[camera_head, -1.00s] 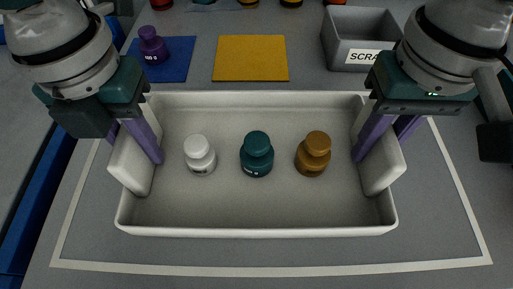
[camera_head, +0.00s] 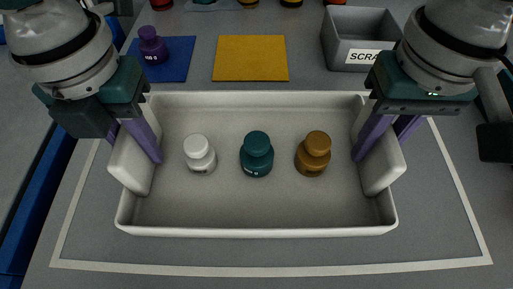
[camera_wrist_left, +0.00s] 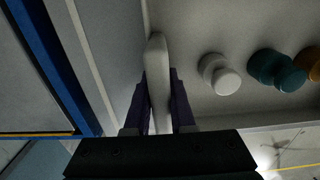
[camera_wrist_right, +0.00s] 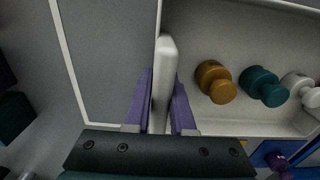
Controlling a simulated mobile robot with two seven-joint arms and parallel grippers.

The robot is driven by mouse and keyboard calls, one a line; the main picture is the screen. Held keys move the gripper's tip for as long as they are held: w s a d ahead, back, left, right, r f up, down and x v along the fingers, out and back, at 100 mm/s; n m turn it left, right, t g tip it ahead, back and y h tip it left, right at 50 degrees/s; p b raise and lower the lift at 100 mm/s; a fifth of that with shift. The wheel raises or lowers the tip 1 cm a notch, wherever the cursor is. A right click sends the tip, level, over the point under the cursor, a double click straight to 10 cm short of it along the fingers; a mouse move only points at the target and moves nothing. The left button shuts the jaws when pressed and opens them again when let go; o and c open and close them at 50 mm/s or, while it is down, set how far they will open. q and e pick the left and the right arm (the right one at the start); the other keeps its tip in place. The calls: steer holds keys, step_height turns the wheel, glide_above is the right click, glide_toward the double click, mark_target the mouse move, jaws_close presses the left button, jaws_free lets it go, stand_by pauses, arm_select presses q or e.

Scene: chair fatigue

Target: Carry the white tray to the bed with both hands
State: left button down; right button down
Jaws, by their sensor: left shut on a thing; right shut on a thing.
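The white tray (camera_head: 257,232) sits level within a pale outlined rectangle in the head view. A white bottle (camera_head: 200,155), a teal bottle (camera_head: 257,154) and an amber bottle (camera_head: 313,154) stand upright inside it. My left gripper (camera_head: 143,142) is shut on the tray's left wall, one finger on each side; the left wrist view shows the wall (camera_wrist_left: 157,85) between the fingers. My right gripper (camera_head: 384,140) is shut on the right wall, seen between its fingers in the right wrist view (camera_wrist_right: 164,85). I cannot tell whether the tray's underside touches the surface. No bed is recognisable.
Behind the tray are a blue mat (camera_head: 178,70) with a purple bottle (camera_head: 153,45), an ochre mat (camera_head: 250,58) and a grey bin labelled SCRA (camera_head: 358,40). More bottles stand at the back edge. The grey surface (camera_head: 270,253) in front is clear.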

mark_target(124, 128)
arm_select(q)
steer(key=shift+r, duration=0.25)
arm_select(e)
steer(key=shift+r, duration=0.25)
